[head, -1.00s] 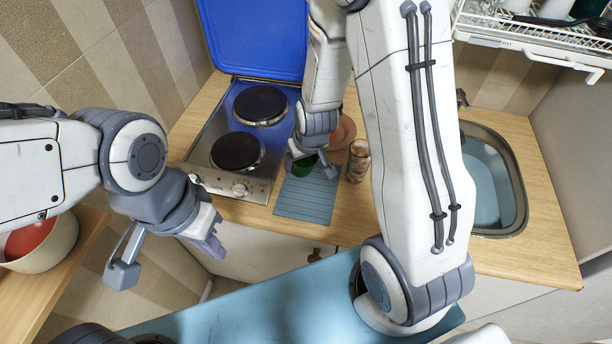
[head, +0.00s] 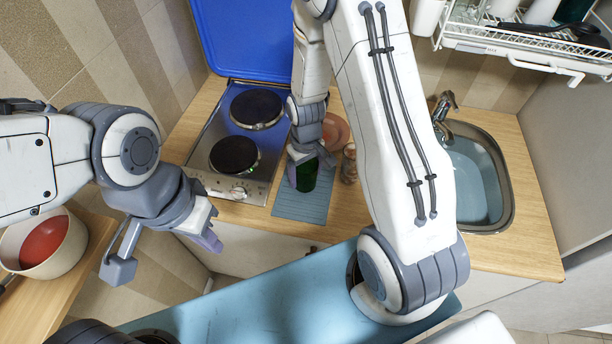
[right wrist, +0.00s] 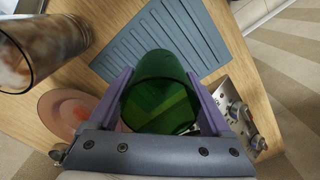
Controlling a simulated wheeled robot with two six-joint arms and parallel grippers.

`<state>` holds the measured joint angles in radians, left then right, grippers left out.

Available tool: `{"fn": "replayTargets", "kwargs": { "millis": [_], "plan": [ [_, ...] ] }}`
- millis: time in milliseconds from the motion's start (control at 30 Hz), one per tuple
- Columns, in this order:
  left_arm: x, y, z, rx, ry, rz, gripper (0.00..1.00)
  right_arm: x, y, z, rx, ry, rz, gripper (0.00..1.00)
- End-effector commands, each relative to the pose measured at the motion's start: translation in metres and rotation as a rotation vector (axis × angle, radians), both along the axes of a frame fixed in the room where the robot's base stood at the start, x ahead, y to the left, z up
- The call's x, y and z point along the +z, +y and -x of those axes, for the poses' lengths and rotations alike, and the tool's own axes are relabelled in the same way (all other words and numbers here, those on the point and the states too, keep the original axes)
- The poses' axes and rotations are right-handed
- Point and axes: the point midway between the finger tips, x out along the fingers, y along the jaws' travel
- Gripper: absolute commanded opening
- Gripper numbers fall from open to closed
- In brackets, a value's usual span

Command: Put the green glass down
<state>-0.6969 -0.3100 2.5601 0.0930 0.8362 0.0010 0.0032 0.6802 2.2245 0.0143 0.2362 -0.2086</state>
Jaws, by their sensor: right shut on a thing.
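The green glass (head: 306,176) is between the fingers of my right gripper (head: 306,172), over the blue-grey ribbed mat (head: 302,207) on the worktop. In the right wrist view the green glass (right wrist: 160,92) sits between the two purple fingers, and my right gripper (right wrist: 160,98) is shut on it. The ribbed mat (right wrist: 150,45) lies just beyond the glass there. I cannot tell whether the glass base touches the mat. My left gripper (head: 165,255) is open and empty, in front of the counter at the left.
A patterned glass (head: 349,164) stands right of the mat, and a pink plate (head: 334,131) lies behind. The hob (head: 205,165) with its raised blue lid (head: 240,40) is to the left. The sink (head: 475,180) is to the right. A pot (head: 45,243) stands at far left.

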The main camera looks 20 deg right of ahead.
Motion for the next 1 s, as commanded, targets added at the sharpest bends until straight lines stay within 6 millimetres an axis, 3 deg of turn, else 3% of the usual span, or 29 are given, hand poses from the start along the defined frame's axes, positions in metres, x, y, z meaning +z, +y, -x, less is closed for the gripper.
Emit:
{"fn": "replayTargets", "kwargs": {
  "millis": [200,533,567,600,1000],
  "plan": [
    [0.006,0.0,0.0,-0.001,0.0,0.0,0.0,-0.021,0.0,0.0,0.0,0.0,0.0,0.15],
    [0.002,0.0,0.0,-0.001,0.0,0.0,0.0,-0.025,0.0,0.0,0.0,-0.001,0.0,0.15],
    [0.002,0.0,0.0,-0.001,0.0,0.0,0.0,-0.025,0.0,0.0,0.0,-0.001,0.0,0.86],
    [0.003,0.0,0.0,-0.001,0.0,0.0,0.0,-0.024,0.0,0.0,0.0,-0.001,0.0,1.0],
    [0.002,0.0,0.0,-0.001,0.0,0.0,0.0,-0.014,0.0,-0.002,0.0,-0.005,0.0,1.0]
  ]
}}
